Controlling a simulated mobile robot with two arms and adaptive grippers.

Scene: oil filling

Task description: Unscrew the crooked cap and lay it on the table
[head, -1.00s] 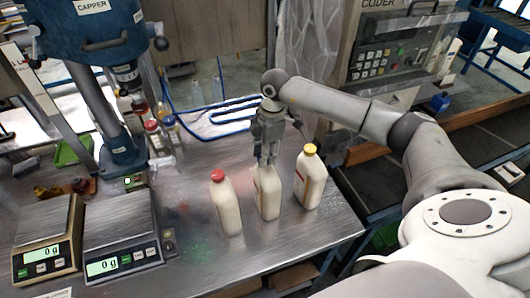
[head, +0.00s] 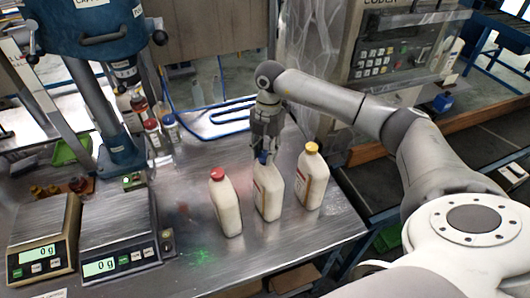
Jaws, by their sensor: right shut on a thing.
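Three cream bottles stand upright on the metal table (head: 300,245). The left bottle (head: 226,207) has a red cap, the middle bottle (head: 268,195) a blue cap (head: 264,158), and the right bottle (head: 311,180) a yellow cap. My right gripper (head: 264,152) points down over the middle bottle and is shut on the blue cap. The fingers hide part of that cap, so I cannot tell its tilt or whether it is still on the thread. My left gripper is not in view.
Two scales (head: 122,262) reading 0 g stand at the front left. The capper machine (head: 95,40) and several small bottles (head: 153,132) are behind them.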

